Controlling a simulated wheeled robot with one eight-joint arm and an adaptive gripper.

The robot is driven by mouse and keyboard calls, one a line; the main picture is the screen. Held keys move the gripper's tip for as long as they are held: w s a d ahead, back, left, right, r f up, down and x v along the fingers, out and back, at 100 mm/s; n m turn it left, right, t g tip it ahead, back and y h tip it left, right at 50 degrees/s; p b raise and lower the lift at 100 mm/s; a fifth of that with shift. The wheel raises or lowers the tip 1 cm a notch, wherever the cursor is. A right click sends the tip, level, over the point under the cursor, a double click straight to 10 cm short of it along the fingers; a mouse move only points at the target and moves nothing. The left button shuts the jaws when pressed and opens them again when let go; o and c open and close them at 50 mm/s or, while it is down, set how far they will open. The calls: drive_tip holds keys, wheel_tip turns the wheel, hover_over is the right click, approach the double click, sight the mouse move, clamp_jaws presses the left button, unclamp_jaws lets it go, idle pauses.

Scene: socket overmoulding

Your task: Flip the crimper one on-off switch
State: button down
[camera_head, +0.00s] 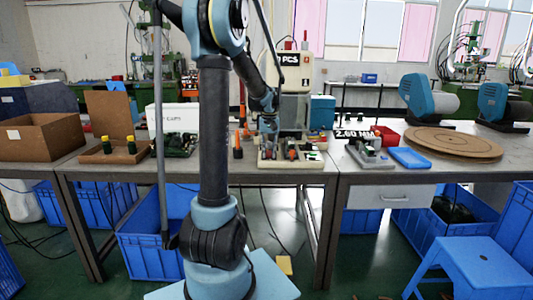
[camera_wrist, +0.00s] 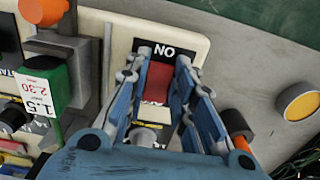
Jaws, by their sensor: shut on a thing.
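In the head view my gripper (camera_head: 268,128) is low over the crimper's cream base (camera_head: 290,163) on the table. The switch cannot be made out there.
In the wrist view, a green block with a white tag (camera_wrist: 40,92) and an orange knob (camera_wrist: 43,10) stand left of the gripper. An orange-tipped black part (camera_wrist: 237,125) is at right. In the head view, a blue tray (camera_head: 410,157) and round wooden board (camera_head: 453,142) lie at right.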

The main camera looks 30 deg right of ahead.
drive_tip(key=shift+w, duration=0.15)
drive_tip(key=shift+w+d+r+g+y, duration=0.1)
drive_tip(key=shift+w+g+y, duration=0.2)
drive_tip(key=shift+g+y, duration=0.55)
drive_tip(key=shift+w+d+r+g+y, duration=0.1)
drive_tip(key=shift+w+g+y, duration=0.25)
drive_tip(key=shift+g, duration=0.8)
drive_tip(key=shift+s, duration=0.15)
drive_tip(key=c, duration=1.4)
unclamp_jaws()
drive_tip(key=shift+a, duration=0.1)
drive_tip(key=shift+o, duration=0.2)
drive_tip(key=shift+r, duration=0.1)
drive_tip(key=v, duration=0.7)
drive_tip(key=shift+w, duration=0.2)
